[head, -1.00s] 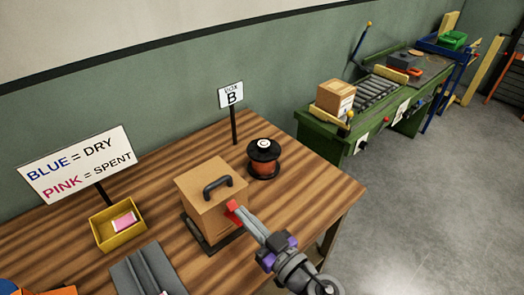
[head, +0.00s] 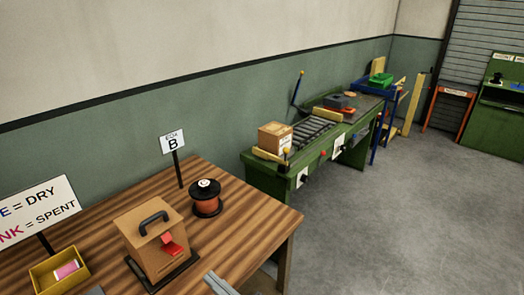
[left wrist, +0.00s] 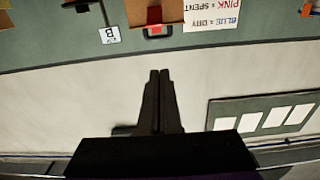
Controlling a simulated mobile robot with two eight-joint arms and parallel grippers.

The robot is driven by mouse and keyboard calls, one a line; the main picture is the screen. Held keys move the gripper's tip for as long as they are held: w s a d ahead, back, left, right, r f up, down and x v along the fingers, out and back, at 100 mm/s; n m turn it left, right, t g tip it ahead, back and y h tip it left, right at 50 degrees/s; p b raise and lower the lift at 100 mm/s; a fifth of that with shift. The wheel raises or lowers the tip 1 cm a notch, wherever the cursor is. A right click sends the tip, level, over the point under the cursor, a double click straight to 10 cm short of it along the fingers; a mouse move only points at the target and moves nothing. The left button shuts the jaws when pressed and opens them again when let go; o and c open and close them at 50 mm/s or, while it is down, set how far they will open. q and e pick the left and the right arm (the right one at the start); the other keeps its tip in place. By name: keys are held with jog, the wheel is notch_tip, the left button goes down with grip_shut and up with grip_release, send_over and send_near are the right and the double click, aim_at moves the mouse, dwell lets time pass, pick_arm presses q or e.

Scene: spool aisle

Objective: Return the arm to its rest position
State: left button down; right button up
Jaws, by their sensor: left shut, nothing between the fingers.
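The rest of my left arm is out of the head view. My right gripper is in neither view.
A green bench (head: 262,178) with a carton stands beyond. The grey floor at right is open.

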pick_arm(q)
jog(key=s+a+f+m+g+h+p, duration=0.25)
jog(key=a+f+m+g+h, duration=0.3)
jog(key=a+f, duration=0.35)
jog(key=s+d+f+m+g+h+p, duration=0.1)
jog(key=s+f+m+h, duration=0.1)
jog(key=s+m+h, duration=0.2)
jog(key=shift+s+d+h+p, duration=0.2)
jog(key=shift+s+h+p, duration=0.1)
jog(key=shift+s+h, duration=1.7)
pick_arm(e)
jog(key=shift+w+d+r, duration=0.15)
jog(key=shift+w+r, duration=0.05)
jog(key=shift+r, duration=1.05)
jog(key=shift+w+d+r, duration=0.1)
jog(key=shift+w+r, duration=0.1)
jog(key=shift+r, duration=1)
pick_arm(q)
jog(key=shift+w+r, duration=0.15)
jog(key=shift+w, duration=0.05)
